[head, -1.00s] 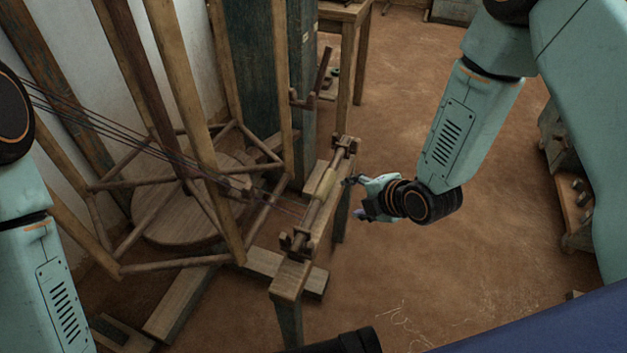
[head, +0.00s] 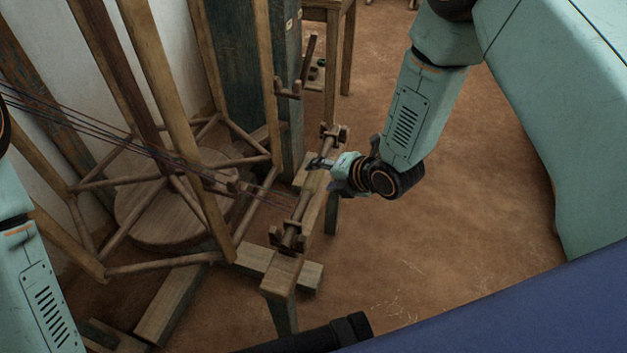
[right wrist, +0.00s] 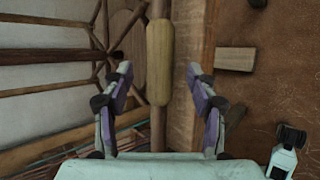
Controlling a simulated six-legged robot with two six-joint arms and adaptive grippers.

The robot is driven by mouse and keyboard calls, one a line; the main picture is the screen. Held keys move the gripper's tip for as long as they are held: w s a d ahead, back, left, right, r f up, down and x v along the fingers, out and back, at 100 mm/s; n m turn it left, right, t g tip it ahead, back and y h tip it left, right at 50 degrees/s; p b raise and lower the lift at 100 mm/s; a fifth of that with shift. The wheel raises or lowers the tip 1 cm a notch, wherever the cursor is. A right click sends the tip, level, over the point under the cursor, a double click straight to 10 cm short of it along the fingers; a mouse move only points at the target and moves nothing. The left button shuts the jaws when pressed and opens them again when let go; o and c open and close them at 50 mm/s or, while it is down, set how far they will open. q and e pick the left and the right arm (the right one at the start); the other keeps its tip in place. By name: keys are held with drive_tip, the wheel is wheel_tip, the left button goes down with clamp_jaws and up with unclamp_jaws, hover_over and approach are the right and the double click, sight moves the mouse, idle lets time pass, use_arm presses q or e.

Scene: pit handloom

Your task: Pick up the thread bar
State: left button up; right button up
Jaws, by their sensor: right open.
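The thread bar (head: 300,208) is a thin wooden rod lying across two notched holders on a narrow wooden stand. In the right wrist view its thicker, yellowish middle (right wrist: 159,62) shows between my fingers. My right gripper (head: 317,163) is at the far half of the bar and hides part of it in the head view. In the right wrist view the open right gripper (right wrist: 159,76) has one purple-grey finger on each side of the bar, with gaps on both sides. My left arm shows at the left edge, but its gripper is out of view.
A large wooden reel frame (head: 190,150) stands left of the stand (head: 283,272), with dark threads (head: 90,125) running across it. A dark green post (head: 240,70) and a wooden table (head: 330,12) stand behind. The brown floor (head: 440,240) to the right is clear.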

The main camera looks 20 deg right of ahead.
drive_tip(key=shift+b+x, duration=0.3)
drive_tip(key=shift+x, duration=1.1)
drive_tip(key=shift+r, duration=0.1)
drive_tip(key=shift+c, duration=0.3)
drive_tip(key=shift+c, duration=0.7)
clamp_jaws()
